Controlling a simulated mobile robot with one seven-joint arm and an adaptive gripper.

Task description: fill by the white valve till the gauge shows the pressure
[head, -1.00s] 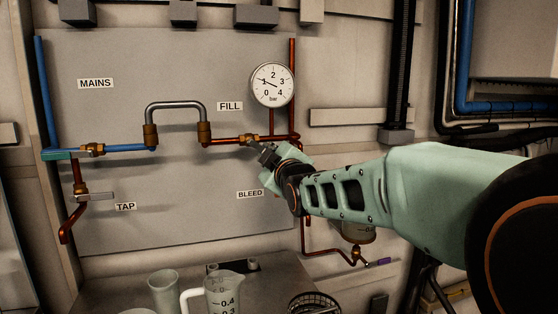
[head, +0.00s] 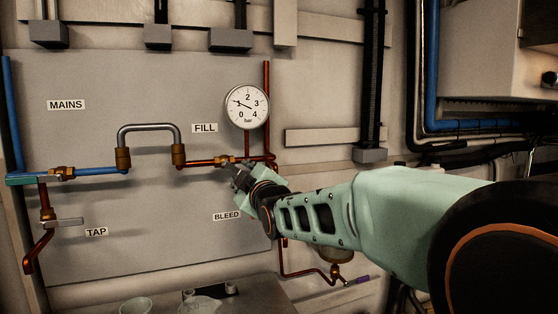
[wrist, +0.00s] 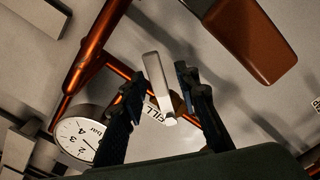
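The white valve lever (wrist: 155,80) stands between the two dark fingers of my gripper (wrist: 160,76) in the wrist view; gaps show beside it, and the fingers look open around it. In the head view my gripper (head: 232,174) is at the brass valve (head: 226,161) on the copper pipe by the FILL label (head: 204,128); the lever is hidden there. The round pressure gauge (head: 247,107) is above and to the right, its needle close to 1 bar. It also shows tilted in the wrist view (wrist: 80,138).
A silver-grey hose loop (head: 148,128) joins the blue pipe and the copper pipe. The teal mains lever (head: 22,180) and the tap (head: 62,223) are at left. A purple-handled valve (head: 357,281) is below my arm. Cups stand on the bench below.

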